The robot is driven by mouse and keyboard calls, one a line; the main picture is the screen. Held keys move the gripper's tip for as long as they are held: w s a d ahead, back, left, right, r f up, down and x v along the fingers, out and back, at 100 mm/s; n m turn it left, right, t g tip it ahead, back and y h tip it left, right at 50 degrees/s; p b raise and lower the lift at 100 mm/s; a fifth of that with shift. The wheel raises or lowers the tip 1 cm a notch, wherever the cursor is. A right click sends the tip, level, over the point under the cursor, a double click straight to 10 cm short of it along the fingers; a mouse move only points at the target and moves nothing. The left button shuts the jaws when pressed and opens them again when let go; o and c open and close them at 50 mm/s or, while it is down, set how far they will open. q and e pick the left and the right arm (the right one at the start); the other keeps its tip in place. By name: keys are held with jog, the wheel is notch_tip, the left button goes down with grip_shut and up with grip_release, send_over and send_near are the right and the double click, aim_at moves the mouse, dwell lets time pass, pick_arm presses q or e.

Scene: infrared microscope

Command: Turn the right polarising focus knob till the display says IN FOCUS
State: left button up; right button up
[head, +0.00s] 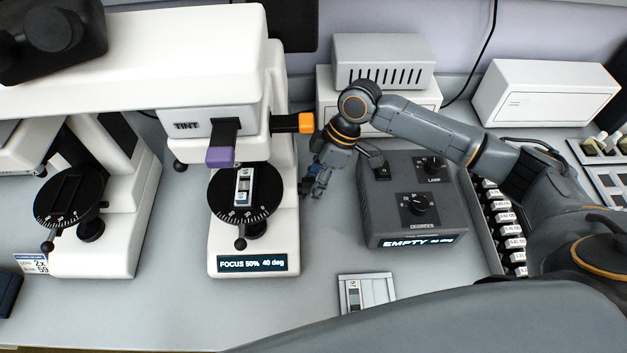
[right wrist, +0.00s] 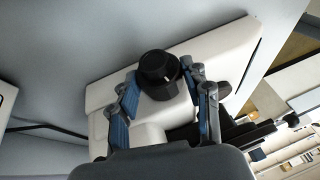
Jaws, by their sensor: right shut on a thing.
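The polarising microscope (head: 262,208) stands in the middle of the head view. Its black round stage (head: 265,206) carries a slide. Its display (head: 252,264) reads FOCUS 50% 40 deg. My right gripper (head: 318,183) is at the right side of the microscope base and hides the knob there in the head view. In the right wrist view, the black right focus knob (right wrist: 157,66) sticks out from the white base. My right gripper's blue fingers (right wrist: 163,82) are shut on it, one on each side. My left gripper is not in view.
A grey control box (head: 412,205) with dials and a display reading EMPTY 40 deg stands right of my gripper. A slide tray (head: 366,292) lies in front. A second microscope (head: 105,200) stands at the left. Bench between the microscope and tray is clear.

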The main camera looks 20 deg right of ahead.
jog(key=shift+s+r+t+h+p, duration=0.25)
jog(key=shift+t+h+p, duration=0.15)
jog(key=shift+t+p, duration=0.65)
jog(key=shift+s+a+f+n+t+p, duration=0.15)
jog(key=shift+n+t+p, duration=0.25)
jog(key=shift+t+p, duration=0.6)
jog(key=shift+s+a+f+n+t+h+p, duration=0.15)
jog(key=shift+t+h+p, duration=0.1)
jog(key=shift+t, duration=0.3)
jog(key=shift+s+d+n+t+h+p, duration=0.15)
jog(key=shift+t+h+p, duration=0.1)
jog(key=shift+t, duration=0.25)
jog(key=shift+a+f+n+t, duration=0.15)
jog(key=shift+n+t, duration=0.15)
jog(key=shift+t, duration=1.1)
jog(key=shift+h, duration=0.3)
jog(key=o, duration=1.1)
jog(key=shift+o, duration=0.2)
